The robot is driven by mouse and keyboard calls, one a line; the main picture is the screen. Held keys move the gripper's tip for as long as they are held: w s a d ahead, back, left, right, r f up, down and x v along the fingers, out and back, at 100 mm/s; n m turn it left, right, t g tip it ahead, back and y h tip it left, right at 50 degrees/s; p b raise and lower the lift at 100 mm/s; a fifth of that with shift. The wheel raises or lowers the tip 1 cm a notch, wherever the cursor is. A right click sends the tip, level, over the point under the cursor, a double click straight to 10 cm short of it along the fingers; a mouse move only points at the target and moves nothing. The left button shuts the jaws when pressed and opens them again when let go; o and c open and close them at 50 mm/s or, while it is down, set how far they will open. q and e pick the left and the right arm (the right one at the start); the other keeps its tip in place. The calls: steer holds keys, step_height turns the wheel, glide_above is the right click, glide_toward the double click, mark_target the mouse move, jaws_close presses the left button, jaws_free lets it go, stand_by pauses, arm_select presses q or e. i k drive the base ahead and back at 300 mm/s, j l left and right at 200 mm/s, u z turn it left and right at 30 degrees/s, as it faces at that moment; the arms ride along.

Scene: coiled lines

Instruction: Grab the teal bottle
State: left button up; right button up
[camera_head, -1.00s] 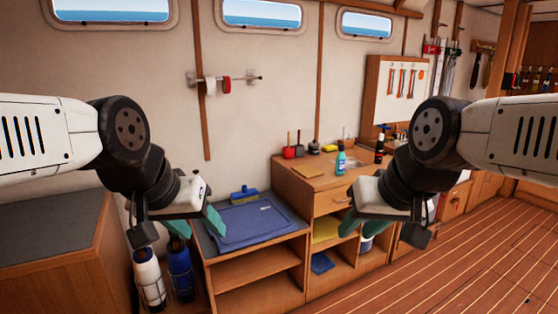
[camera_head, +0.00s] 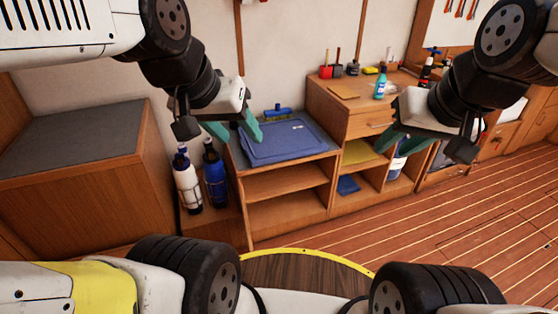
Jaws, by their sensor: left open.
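The teal bottle (camera_head: 380,85) stands upright on top of the wooden cabinet (camera_head: 345,108), near its right side. My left gripper (camera_head: 238,134) is open and empty, in front of the lower shelf unit and left of the bottle. My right gripper (camera_head: 382,141) appears below and in front of the bottle in the picture, with its teal fingers over the cabinet front. Neither gripper touches the bottle.
White (camera_head: 187,183) and blue (camera_head: 214,178) bottles stand low left. The plank floor at right is clear.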

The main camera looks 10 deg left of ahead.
mark_target(379, 90)
steer(key=l, duration=0.6)
steer(key=i+l, duration=0.1)
steer(key=l, duration=0.35)
steer(key=i+l, duration=0.1)
steer(key=l, duration=0.3)
steer(key=i+l+u, duration=0.1)
steer(key=l, duration=0.35)
steer(key=i+l, duration=0.15)
steer(key=i, duration=0.25)
steer(key=i+l+u, duration=0.1)
steer(key=i, duration=0.35)
steer(key=i+j, duration=0.7)
steer(key=i, duration=0.15)
